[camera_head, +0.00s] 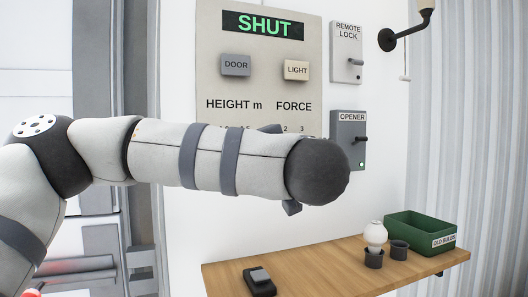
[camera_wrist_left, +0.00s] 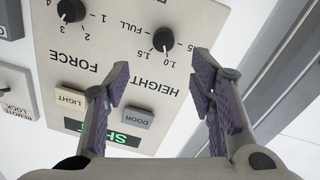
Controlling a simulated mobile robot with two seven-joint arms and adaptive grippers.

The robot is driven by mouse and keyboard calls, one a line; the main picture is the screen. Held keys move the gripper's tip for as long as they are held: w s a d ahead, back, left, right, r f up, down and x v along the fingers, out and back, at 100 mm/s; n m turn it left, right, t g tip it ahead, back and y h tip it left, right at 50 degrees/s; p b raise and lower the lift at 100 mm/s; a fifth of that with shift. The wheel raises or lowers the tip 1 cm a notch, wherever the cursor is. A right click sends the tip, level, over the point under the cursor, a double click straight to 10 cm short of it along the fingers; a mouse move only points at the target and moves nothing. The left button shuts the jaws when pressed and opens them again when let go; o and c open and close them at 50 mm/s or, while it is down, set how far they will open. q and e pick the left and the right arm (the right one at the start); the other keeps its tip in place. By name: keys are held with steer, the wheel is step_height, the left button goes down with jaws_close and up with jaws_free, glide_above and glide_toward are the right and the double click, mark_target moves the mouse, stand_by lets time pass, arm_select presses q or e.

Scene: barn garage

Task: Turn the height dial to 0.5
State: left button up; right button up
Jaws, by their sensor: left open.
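The height dial (camera_wrist_left: 163,39) is a round black knob on the beige control panel (camera_wrist_left: 205,25), seen upside down in the left wrist view. Marks 0.5, 1.0, 1.5 and FULL surround it. Its small white pointer seems to face the 1.0 mark. My left gripper (camera_wrist_left: 160,72) is open and empty, its two fingers apart with the dial between and beyond the tips. I see no contact. In the head view my left forearm and wrist cover the dial and most of the gripper. My right gripper is not in view.
The FORCE dial (camera_wrist_left: 70,10) sits beside it. The panel also has DOOR (camera_head: 236,65) and LIGHT (camera_head: 296,70) buttons and a SHUT display (camera_head: 264,24). The OPENER (camera_head: 348,125) and REMOTE LOCK (camera_head: 346,60) boxes are to the right. A wooden shelf (camera_head: 325,275) with a green bin (camera_head: 420,230) is below.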

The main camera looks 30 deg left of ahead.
arm_select(q)
steer(key=x, duration=1.2)
steer(key=shift+s+a+b, duration=0.25)
steer(key=shift+s+b, duration=0.1)
steer(key=c, duration=1.2)
